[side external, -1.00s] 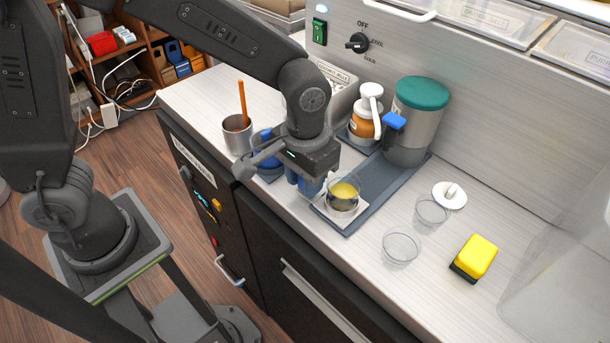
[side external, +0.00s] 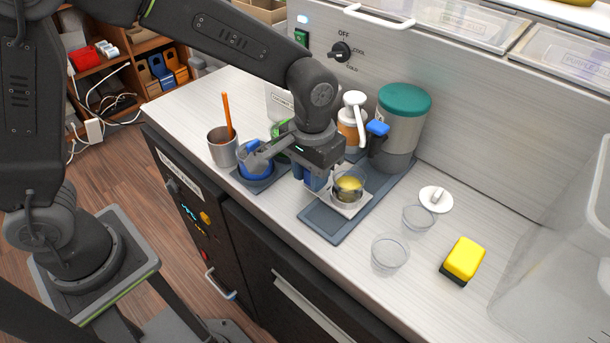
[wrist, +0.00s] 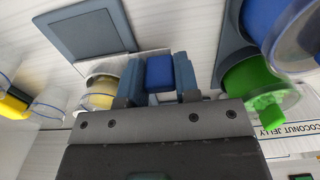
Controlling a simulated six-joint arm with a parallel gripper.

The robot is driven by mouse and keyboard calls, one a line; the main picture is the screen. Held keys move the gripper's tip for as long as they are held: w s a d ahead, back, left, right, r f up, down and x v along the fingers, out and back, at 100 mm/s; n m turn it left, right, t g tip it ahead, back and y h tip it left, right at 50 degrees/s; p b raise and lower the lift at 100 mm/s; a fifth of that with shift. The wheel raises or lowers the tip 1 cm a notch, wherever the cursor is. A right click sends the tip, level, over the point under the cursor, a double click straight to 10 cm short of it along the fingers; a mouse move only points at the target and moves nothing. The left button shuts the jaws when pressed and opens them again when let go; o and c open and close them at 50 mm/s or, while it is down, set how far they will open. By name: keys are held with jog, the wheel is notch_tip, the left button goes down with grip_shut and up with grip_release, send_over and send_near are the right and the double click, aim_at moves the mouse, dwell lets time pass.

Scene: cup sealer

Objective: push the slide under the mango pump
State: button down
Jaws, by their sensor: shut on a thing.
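The slide (side external: 352,209) is a pale plate with a clear cup (side external: 348,187) on it, with yellow contents at the bottom. It sits on a flat grey-blue track (side external: 322,221), with the track's front part bare. My gripper (side external: 316,180) is shut on the slide's blue handle, which shows between the fingers in the wrist view (wrist: 159,73). The cup also shows there (wrist: 101,92), left of the fingers. The mango pump (side external: 351,122), an orange bottle with a white pump head, stands farther back. Its lower part is partly hidden.
A teal-lidded dispenser (side external: 402,105) with a blue lever (side external: 378,128) stands at the track's back end. Two empty clear cups, a white lid (side external: 437,199) and a yellow sponge (side external: 463,260) lie right. A metal cup (side external: 222,147) and blue container (side external: 255,160) stand left.

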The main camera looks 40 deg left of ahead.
jog(key=shift+r, duration=0.1)
jog(key=c, duration=1.1)
grip_release()
notch_tip(320, 180, up, 14)
jog(key=shift+f, duration=0.1)
jog(key=shift+c, duration=0.2)
